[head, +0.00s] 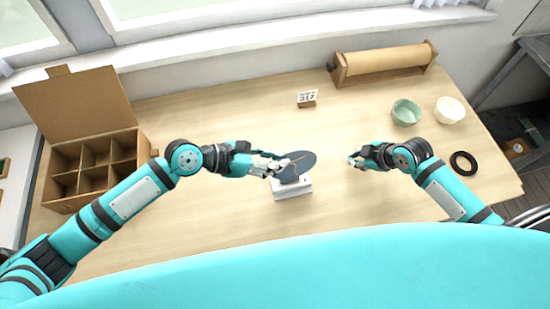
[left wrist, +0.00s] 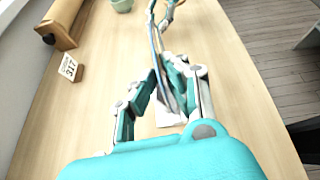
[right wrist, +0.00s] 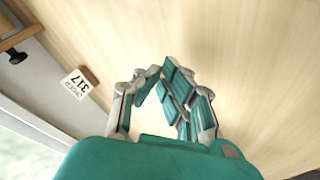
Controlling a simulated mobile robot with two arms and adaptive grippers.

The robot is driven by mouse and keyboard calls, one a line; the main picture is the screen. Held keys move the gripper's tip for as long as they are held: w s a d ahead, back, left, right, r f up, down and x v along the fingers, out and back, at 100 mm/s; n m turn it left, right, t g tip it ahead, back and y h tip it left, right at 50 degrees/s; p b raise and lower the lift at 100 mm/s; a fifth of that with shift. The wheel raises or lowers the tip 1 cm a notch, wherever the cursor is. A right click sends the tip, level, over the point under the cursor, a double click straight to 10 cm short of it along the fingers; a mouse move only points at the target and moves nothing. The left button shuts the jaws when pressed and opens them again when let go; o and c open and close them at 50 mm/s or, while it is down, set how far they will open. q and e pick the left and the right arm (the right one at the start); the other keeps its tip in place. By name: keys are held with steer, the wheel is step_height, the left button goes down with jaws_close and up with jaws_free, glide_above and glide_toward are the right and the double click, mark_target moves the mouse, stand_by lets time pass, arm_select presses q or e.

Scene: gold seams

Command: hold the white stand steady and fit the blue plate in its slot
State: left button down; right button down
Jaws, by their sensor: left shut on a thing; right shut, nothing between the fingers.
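The blue plate (head: 303,159), a dark disc with a gold seam, is held up at the middle of the table. My left gripper (head: 279,167) is shut on its left side. In the left wrist view the plate (left wrist: 157,55) shows nearly edge-on between the fingers. The white stand (head: 293,190) is on the table right below the plate; part of it shows in the left wrist view (left wrist: 165,115). I cannot tell whether the plate's lower edge is in the slot. My right gripper (head: 354,161) is shut and empty, to the right of the plate, apart from plate and stand.
An open compartment box (head: 70,185) stands at the left. A small number card (head: 307,98) and a paper roll holder (head: 383,65) are at the back. The table around the stand is clear.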

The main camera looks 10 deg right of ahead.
mark_target(305, 190)
steer(key=s+a+r+y, duration=0.1)
steer(key=s+a, duration=0.1)
steer(key=a, duration=0.2)
steer(key=s+a+r+g+y, duration=0.1)
steer(key=a+r+y, duration=0.1)
steer(key=a, duration=0.3)
steer(key=s+a+r+y, duration=0.1)
steer(key=s+a+y, duration=0.1)
steer(key=a, duration=0.3)
steer(key=shift+s+a+r+g, duration=0.15)
steer(key=shift+s+r+g, duration=0.2)
steer(key=shift+g, duration=0.05)
steer(key=shift+a+f, duration=0.1)
steer(key=shift+f, duration=0.35)
step_height(305, 190, down, 3)
steer(key=shift+f, duration=0.15)
arm_select(q)
steer(key=shift+r, duration=0.1)
arm_select(e)
steer(key=shift+s+f, duration=0.15)
steer(key=shift+f, duration=0.35)
steer(key=shift+s+f, duration=0.1)
steer(key=shift+s, duration=0.05)
steer(key=shift+w+r, duration=0.3)
steer(key=shift+f, duration=0.8)
steer(key=shift+s+f, duration=0.15)
